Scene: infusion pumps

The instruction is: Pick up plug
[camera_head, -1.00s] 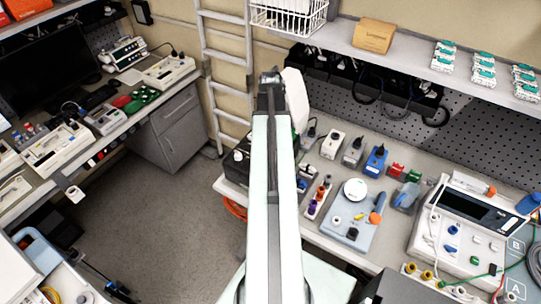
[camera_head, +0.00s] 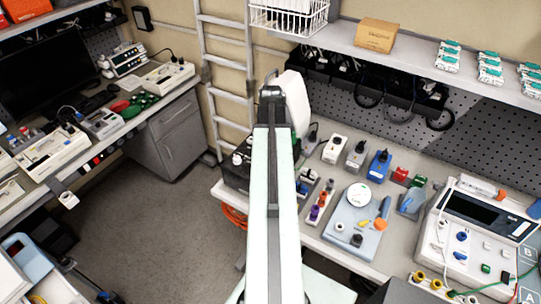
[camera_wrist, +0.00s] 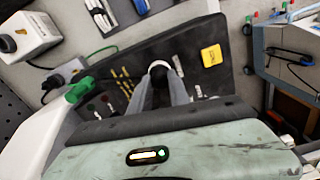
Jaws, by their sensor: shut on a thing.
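In the wrist view, my gripper (camera_wrist: 160,92) reaches over a black case with its two grey fingers close together. They are shut on a small dark plug with a pale rim (camera_wrist: 158,66) at their tips. Most of the plug is hidden between the fingers. I cannot tell whether it is clear of the case. In the head view, my own arm hides the gripper and the plug.
In the head view, several adapters, including a blue one (camera_head: 378,164), and a grey-blue device (camera_head: 340,222) crowd the right bench.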

